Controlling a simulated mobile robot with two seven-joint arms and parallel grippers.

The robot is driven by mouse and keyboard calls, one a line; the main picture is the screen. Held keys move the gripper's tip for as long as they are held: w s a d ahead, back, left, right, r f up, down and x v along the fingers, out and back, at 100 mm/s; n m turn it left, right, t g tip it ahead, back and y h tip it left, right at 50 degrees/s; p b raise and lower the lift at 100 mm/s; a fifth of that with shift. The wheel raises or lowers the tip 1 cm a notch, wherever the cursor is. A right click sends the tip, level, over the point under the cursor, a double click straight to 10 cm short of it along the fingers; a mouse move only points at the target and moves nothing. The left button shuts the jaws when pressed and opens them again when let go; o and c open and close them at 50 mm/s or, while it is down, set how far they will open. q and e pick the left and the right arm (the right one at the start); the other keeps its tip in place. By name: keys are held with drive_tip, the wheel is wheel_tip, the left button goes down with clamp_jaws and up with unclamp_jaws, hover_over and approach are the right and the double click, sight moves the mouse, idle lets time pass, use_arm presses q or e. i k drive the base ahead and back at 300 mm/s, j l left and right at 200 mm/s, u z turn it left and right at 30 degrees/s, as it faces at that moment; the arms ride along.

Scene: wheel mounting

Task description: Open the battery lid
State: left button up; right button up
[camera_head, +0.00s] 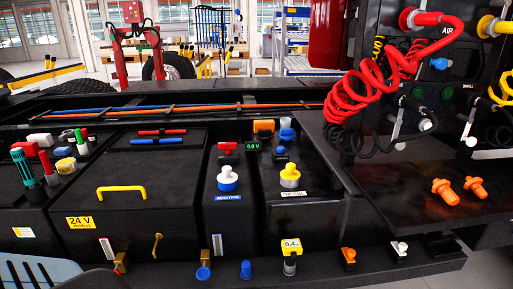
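The battery box is a black box at the left centre, with a yellow "24 V" label (80,223) on its front. Its flat black lid (165,172) lies down on the box and looks closed. A yellow handle (122,189) stands on the lid near its front edge. A yellow hook-shaped latch (157,244) is on the front face below. Red and blue bars (160,137) lie along the back. Neither of my grippers can be made out in this view.
To the right stand a blue-and-white additive cap (227,179) and a yellow-and-white cap (290,177). Red coiled hoses (385,85) hang over the right side. The space above the lid looks clear.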

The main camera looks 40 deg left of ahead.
sight(149, 191)
drive_tip(key=u, duration=2)
